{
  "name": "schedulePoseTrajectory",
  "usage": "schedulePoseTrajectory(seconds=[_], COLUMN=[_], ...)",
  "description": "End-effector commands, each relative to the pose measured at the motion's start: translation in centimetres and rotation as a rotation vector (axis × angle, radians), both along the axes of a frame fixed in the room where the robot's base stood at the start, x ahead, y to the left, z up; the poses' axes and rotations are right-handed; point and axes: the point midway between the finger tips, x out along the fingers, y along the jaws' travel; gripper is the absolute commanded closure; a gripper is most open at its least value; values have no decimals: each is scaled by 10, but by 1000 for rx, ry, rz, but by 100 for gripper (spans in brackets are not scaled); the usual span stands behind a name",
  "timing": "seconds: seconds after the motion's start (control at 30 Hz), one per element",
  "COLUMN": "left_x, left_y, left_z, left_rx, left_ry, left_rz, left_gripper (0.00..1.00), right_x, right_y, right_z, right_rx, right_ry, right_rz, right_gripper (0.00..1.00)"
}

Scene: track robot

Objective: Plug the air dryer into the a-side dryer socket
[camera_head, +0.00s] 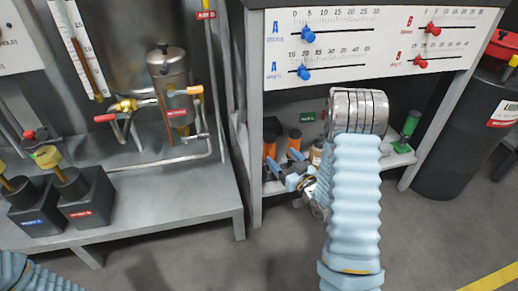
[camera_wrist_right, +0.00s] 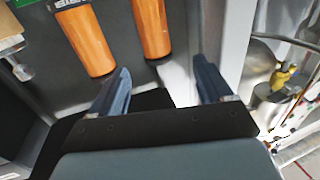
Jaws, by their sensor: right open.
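Two orange cylinders stand in the shelf bay under the panel, one at the left (camera_head: 270,146) and one beside it (camera_head: 294,140). Two orange cylinders also show in the right wrist view, one at the left (camera_wrist_right: 86,40) and one near the middle (camera_wrist_right: 151,25). A green label (camera_head: 307,117), partly readable as "DRYER" in the wrist view (camera_wrist_right: 68,3), is near them. My right gripper (camera_head: 281,172) is open and empty, with its fingers (camera_wrist_right: 160,68) pointing toward the cylinders and apart from them. I cannot tell which part is the socket. My left gripper is out of view.
A white panel (camera_head: 350,75) with blue and red sliders is above the bay. A green cylinder (camera_head: 410,124) stands on the shelf at right. A grey bench (camera_head: 150,205) with a metal vessel is at left. A dark tank (camera_head: 462,145) stands far right.

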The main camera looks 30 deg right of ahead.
Motion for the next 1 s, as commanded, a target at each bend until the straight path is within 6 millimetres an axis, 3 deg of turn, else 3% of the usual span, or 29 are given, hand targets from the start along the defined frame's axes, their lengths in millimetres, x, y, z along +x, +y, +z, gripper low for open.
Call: schedulePoseTrajectory(seconds=[0.2,0.47,0.7,1.0], left_x=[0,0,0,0], left_y=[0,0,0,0], left_z=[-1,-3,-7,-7], left_rx=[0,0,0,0], left_ry=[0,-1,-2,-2], left_rz=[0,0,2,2], left_gripper=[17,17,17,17], right_x=[46,71,107,114], right_y=[2,2,-1,-1], right_z=[-1,-2,-5,-5], right_rx=[0,0,1,3], right_ry=[0,1,2,3], right_rz=[3,2,2,-1], right_gripper=[21,21,21,21])
